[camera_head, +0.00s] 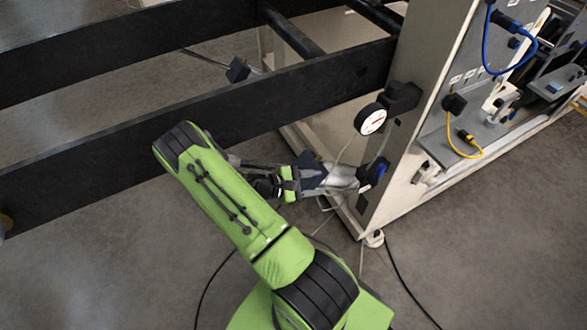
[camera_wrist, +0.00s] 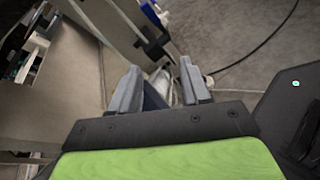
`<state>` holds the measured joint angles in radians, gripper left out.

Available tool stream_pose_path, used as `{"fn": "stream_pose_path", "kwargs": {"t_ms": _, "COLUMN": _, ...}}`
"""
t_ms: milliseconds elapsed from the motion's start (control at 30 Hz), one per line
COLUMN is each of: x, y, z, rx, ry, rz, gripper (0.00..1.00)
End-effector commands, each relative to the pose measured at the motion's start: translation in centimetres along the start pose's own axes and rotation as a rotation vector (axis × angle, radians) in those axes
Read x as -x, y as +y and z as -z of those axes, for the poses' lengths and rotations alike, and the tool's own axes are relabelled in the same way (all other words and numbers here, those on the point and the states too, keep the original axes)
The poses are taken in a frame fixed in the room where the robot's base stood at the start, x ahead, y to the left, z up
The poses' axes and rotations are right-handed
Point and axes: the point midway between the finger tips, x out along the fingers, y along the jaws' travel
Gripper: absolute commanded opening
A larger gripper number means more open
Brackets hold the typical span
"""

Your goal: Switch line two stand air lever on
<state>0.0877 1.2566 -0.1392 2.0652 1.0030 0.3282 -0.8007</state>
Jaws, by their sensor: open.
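A blue lever (camera_head: 379,170) sits on a dark fitting low on the near end of the pale machine stand, below a round white-faced gauge (camera_head: 372,120). A blue part that looks like the same lever shows at the top edge of the wrist view (camera_wrist: 150,11), beyond the fingertips. My gripper (camera_head: 322,178) is left of the lever and apart from it. In the wrist view my gripper (camera_wrist: 160,75) has its two grey fingers spread. A silvery cylindrical part (camera_wrist: 162,86) shows between or beyond them; its contact with the fingers cannot be told. The lever's exact angle is unclear.
The pale stand (camera_head: 405,150) rises right of my gripper. Long black beams (camera_head: 200,130) cross at the left and back. A blue cable (camera_head: 487,50) and a yellow cable (camera_head: 452,143) hang on the stand. Black cables (camera_head: 405,285) lie on the open grey floor.

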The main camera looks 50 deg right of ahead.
Motion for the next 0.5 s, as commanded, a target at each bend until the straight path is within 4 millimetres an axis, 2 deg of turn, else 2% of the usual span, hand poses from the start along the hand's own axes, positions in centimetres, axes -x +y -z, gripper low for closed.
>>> {"fn": "stream_pose_path", "kwargs": {"t_ms": 100, "x": 2.6, "y": 1.1, "z": -1.3, "rx": -0.101, "ry": 0.083, "rz": 0.058, "gripper": 0.47}}
{"fn": "stream_pose_path", "kwargs": {"t_ms": 300, "x": 6.0, "y": 2.2, "z": -3.0, "rx": -0.232, "ry": 0.2, "rz": 0.144, "gripper": 0.47}}
{"fn": "stream_pose_path", "kwargs": {"t_ms": 500, "x": 7.6, "y": 2.5, "z": -3.7, "rx": -0.285, "ry": 0.254, "rz": 0.185, "gripper": 0.47}}
